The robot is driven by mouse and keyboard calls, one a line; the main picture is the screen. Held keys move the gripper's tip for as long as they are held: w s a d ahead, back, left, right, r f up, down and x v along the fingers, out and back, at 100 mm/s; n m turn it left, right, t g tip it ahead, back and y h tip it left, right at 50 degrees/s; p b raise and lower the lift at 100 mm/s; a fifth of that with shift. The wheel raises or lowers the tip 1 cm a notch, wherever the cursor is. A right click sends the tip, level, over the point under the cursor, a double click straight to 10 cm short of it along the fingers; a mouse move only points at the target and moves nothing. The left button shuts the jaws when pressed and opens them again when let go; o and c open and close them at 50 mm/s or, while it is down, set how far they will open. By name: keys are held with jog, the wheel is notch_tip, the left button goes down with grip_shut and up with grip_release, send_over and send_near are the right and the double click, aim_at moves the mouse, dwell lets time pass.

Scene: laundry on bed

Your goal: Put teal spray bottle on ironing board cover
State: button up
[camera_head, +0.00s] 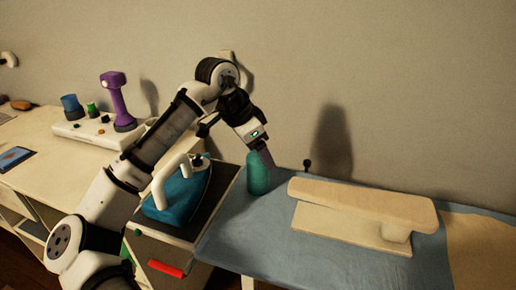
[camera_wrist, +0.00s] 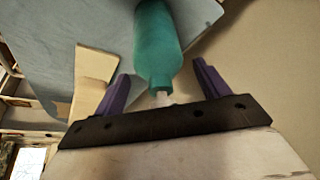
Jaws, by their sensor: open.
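The teal spray bottle (camera_head: 258,176) stands upright on the left end of the blue cloth surface, which looks like the ironing board cover (camera_head: 240,232). My gripper (camera_head: 265,156) is at the bottle's top, pointing down from above. In the wrist view the bottle (camera_wrist: 157,45) shows between the two purple fingers of my gripper (camera_wrist: 162,82), with its pale nozzle near the palm. The fingers are open, with gaps on both sides of the bottle. The blue cover (camera_wrist: 95,25) lies beyond it. My gripper hides part of the bottle's top in the head view.
A beige sleeve board (camera_head: 365,205) stands on the blue cover to the bottle's right. A teal iron (camera_head: 178,195) rests on a dark pad to the left. The wall is close behind. A purple handheld device (camera_head: 116,100) stands at the far left. The cover's front is clear.

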jog(key=b+v, duration=0.1)
jog(key=v, duration=1.1)
jog(key=shift+b, duration=0.35)
jog(key=shift+s+a, duration=0.1)
jog(key=shift+a, duration=0.05)
